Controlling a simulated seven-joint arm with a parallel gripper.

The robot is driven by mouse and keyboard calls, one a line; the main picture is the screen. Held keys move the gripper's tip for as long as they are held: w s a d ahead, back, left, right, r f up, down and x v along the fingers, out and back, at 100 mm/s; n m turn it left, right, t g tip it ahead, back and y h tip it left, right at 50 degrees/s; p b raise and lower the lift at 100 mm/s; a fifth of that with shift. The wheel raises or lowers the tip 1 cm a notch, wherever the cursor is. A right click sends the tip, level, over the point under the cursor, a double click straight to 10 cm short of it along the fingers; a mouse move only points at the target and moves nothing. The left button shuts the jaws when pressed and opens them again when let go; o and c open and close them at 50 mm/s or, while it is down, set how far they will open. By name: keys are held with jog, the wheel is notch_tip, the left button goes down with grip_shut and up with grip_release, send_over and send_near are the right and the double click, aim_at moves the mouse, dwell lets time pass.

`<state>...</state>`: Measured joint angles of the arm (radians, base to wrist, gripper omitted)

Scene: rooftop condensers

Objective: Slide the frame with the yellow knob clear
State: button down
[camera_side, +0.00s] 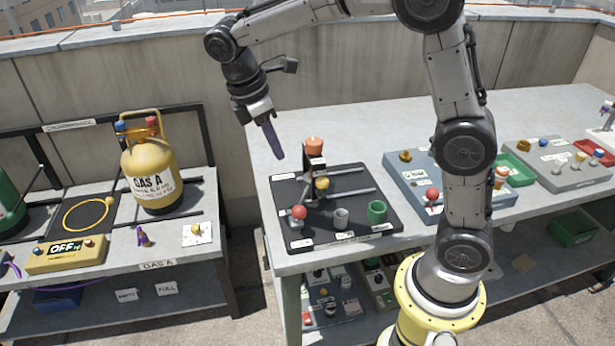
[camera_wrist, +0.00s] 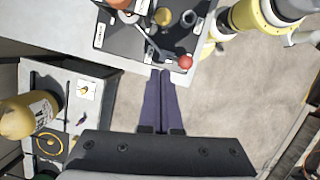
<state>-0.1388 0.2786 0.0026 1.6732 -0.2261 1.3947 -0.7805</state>
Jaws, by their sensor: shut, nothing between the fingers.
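The frame with the yellow knob (camera_side: 322,183) stands on a black board (camera_side: 375,235) on the bench, beside two pale rails running right. The yellow knob (camera_wrist: 163,16) also shows at the top of the wrist view. An orange-topped part (camera_side: 314,145) rises behind the knob. A red ball knob (camera_side: 299,212) is at the board's front left; it also shows in the wrist view (camera_wrist: 186,62). My gripper (camera_side: 280,157) has purple fingers, shut and empty, pointing down above the board's back left, apart from the frame. The closed fingers (camera_wrist: 161,72) also show in the wrist view.
A grey cup (camera_side: 341,217) and a green cup (camera_side: 377,210) stand at the board's front. A blue-grey panel (camera_side: 400,170) lies to the right. A yellow gas cylinder (camera_side: 150,175) stands on the separate left bench. A gap separates the benches.

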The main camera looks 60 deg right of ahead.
jog(key=s+d+f, duration=0.3)
jog(key=d+f, duration=0.2)
jog(key=f, duration=0.5)
jog(key=shift+s+d, duration=0.35)
jog(key=shift+s, duration=0.05)
jog(key=s+d, duration=0.7)
jog(key=s, duration=0.1)
jog(key=shift+d, duration=0.4)
jog(key=shift+f, duration=0.1)
jog(key=w+a+r, duration=0.4)
jog(key=a+r, duration=0.2)
jog(key=r, duration=0.4)
jog(key=shift+r, duration=0.25)
